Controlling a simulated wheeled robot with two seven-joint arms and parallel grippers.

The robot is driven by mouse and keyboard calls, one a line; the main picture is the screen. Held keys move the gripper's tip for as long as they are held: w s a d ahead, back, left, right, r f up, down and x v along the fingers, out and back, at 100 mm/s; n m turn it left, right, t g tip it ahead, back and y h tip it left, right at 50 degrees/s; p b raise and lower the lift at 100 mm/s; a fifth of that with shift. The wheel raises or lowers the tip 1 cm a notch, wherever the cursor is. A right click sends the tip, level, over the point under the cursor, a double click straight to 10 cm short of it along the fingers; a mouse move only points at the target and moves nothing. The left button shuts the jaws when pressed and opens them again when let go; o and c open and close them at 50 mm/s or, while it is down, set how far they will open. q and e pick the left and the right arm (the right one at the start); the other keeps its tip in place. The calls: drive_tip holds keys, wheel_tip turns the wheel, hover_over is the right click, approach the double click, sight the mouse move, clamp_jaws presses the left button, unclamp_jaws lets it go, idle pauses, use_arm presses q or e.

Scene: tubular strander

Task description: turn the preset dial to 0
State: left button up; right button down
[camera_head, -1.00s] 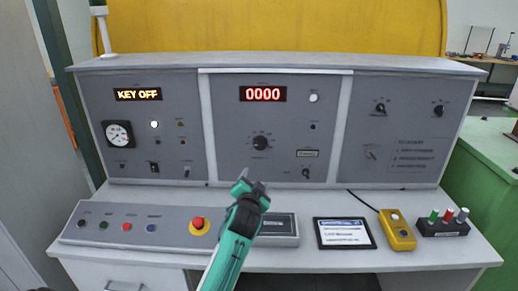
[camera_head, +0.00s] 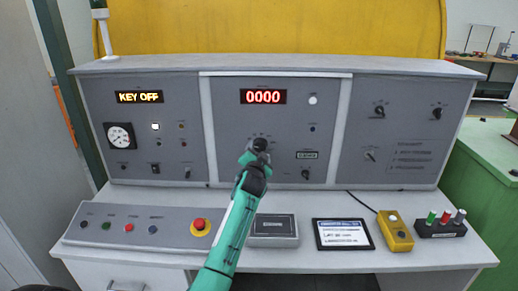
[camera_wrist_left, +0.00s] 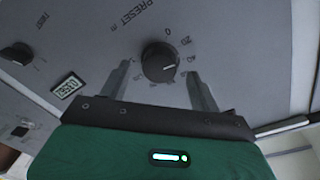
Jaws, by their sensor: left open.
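The preset dial (camera_head: 261,143) is a round black knob on the middle grey panel, below the red 0000 display; the gripper partly covers it. In the left wrist view the dial (camera_wrist_left: 159,61) sits under PRESET lettering, with 0 near its top and larger numbers down its right side. My left gripper (camera_head: 254,158) is open in front of the dial. Its fingers (camera_wrist_left: 158,75) lie on either side of the knob, with gaps visible. My right gripper is not in view.
A small switch knob (camera_head: 305,174) and a label plate (camera_head: 307,155) sit right of the dial. Below are the button console with a red emergency stop (camera_head: 200,226), a tablet (camera_head: 343,234) and a yellow box (camera_head: 396,230) on the desk.

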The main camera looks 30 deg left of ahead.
use_arm(q)
drive_tip(key=shift+x, duration=0.85)
drive_tip(key=shift+w+a, duration=0.15)
drive_tip(key=shift+w, duration=0.1)
drive_tip(key=c, duration=1)
drive_tip(key=shift+f, duration=0.1)
